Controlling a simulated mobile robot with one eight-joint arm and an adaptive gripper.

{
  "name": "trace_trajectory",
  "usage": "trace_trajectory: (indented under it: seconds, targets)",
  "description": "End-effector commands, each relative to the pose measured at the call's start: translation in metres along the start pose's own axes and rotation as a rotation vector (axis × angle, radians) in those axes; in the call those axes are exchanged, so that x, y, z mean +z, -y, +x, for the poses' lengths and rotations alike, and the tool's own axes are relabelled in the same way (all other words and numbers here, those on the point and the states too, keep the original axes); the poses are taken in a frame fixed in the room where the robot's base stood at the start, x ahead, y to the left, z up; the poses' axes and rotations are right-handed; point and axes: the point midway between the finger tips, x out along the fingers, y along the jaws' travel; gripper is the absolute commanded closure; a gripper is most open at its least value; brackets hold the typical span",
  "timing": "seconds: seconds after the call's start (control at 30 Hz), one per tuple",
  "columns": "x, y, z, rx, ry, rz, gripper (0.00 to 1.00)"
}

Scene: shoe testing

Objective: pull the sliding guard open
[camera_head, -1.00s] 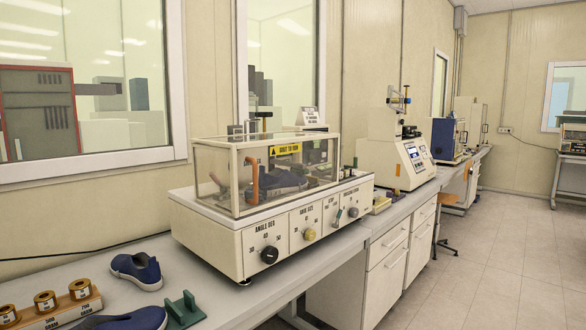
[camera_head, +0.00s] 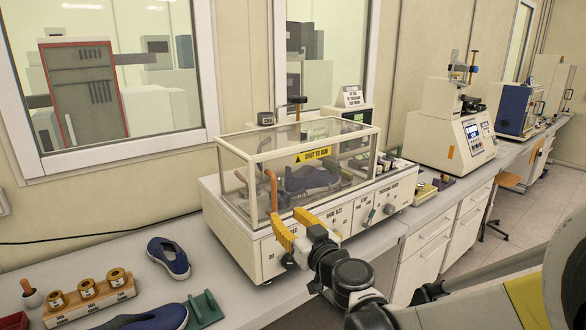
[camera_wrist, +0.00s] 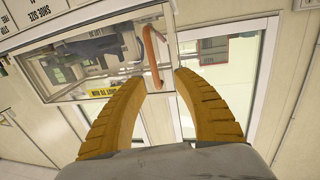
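The sliding guard (camera_head: 255,160) is a clear box with a pale frame on the cream test machine (camera_head: 262,245). It covers a dark blue shoe (camera_head: 308,178) and has a yellow "shut to run" label. An orange bar handle (camera_head: 272,188) stands at its front left. My gripper (camera_head: 287,215) has yellow fingers in front of the machine, just below that handle. In the wrist view my gripper (camera_wrist: 158,79) is open, and the handle (camera_wrist: 153,55) shows between and beyond the fingertips. I cannot tell whether they touch it.
Knobs (camera_head: 365,216) line the machine's front panel. Left on the bench are a loose blue shoe (camera_head: 168,257), a wooden block with brass weights (camera_head: 92,303) and a green stand (camera_head: 205,309). Another cream instrument (camera_head: 442,135) stands to the right.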

Motion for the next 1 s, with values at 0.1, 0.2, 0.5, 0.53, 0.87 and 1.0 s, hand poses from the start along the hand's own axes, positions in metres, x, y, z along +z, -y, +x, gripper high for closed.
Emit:
trace_trajectory:
  seconds: [0.1, 0.2, 0.5, 0.53, 0.87, 1.0]
  targets:
    - [-0.004, -0.004, 0.009, 0.024, -0.019, -0.002, 0.64]
    - [-0.002, -0.005, 0.016, 0.031, -0.024, -0.004, 0.64]
    - [-0.002, -0.007, 0.07, 0.031, -0.023, -0.004, 0.64]
    - [-0.002, -0.007, 0.076, 0.03, -0.023, -0.004, 0.64]
    - [-0.004, -0.009, 0.116, 0.031, -0.023, -0.003, 0.64]
    - [-0.004, -0.009, 0.118, 0.031, -0.023, -0.003, 0.64]
